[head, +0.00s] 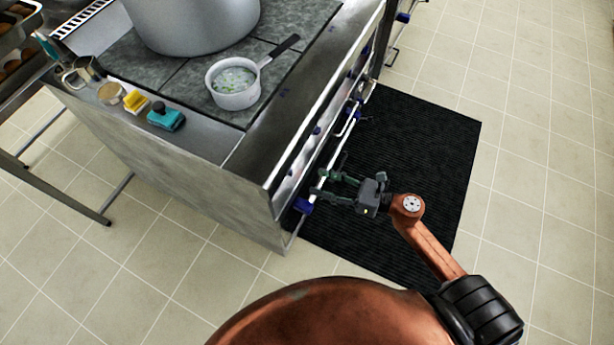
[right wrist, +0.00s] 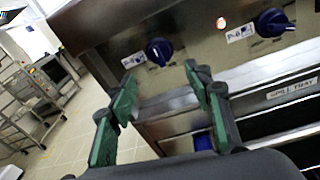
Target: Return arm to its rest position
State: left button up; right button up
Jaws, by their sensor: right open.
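My right gripper (head: 322,184) is open and empty beside the front of the stove, over the black floor mat. In the right wrist view its two green-padded fingers (right wrist: 162,95) stand apart with nothing between them. Behind them are the stove's control panel and a blue knob (right wrist: 159,51); I cannot tell whether a fingertip touches the panel. My right arm (head: 432,248) reaches in from the lower right. My left gripper is not in view.
The stove (head: 170,160) carries a large stockpot (head: 190,25) and a small saucepan (head: 235,84). A teal brush (head: 166,118) and yellow sponge (head: 135,101) lie on its ledge. The black mat (head: 440,130) covers the floor in front. Tiled floor at right is clear.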

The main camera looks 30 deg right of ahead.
jog(key=shift+v, duration=1.05)
